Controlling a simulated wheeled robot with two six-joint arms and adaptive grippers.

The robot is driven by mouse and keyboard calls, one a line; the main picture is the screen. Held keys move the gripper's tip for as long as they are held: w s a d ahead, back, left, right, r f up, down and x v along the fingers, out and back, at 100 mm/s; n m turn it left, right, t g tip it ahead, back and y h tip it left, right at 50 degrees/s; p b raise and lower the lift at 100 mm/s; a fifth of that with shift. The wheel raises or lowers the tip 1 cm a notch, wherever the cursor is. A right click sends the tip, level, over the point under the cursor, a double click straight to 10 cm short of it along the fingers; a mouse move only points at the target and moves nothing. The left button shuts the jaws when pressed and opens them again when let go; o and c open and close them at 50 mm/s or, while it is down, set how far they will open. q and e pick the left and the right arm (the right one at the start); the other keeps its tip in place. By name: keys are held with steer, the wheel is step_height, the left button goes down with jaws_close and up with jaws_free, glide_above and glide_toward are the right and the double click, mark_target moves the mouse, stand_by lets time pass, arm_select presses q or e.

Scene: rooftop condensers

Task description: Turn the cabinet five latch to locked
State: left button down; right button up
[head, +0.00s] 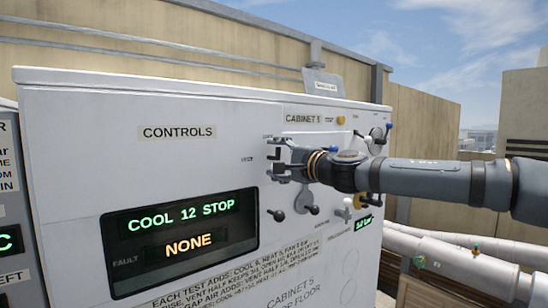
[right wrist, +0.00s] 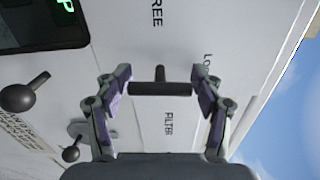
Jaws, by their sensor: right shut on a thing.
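The cabinet five panel (head: 235,100) is white and bears a "CABINET 5" label. My right gripper (head: 276,160) reaches in from the right and hides the latch in the head view. In the right wrist view the latch handle (right wrist: 160,89) is a dark crossbar with a short stub pointing toward the "FREE" label (right wrist: 157,12). A partly hidden label starting "LO" (right wrist: 208,62) is to its right, and "FILTER" (right wrist: 169,124) is below. My right gripper (right wrist: 161,86) is shut on the crossbar, one finger at each end. My left gripper is out of view.
Dark-knobbed levers (head: 306,203) sit just below my right gripper, and blue-tipped ones (head: 380,137) are to the upper right. A display (head: 180,238) reads "COOL 12 STOP" and "NONE". White pipes (head: 455,250) run at the lower right.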

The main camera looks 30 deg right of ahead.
steer(key=shift+d+r+n, duration=0.1)
steer(key=shift+r+n, duration=0.05)
steer(key=shift+n, duration=0.25)
stand_by(0.3)
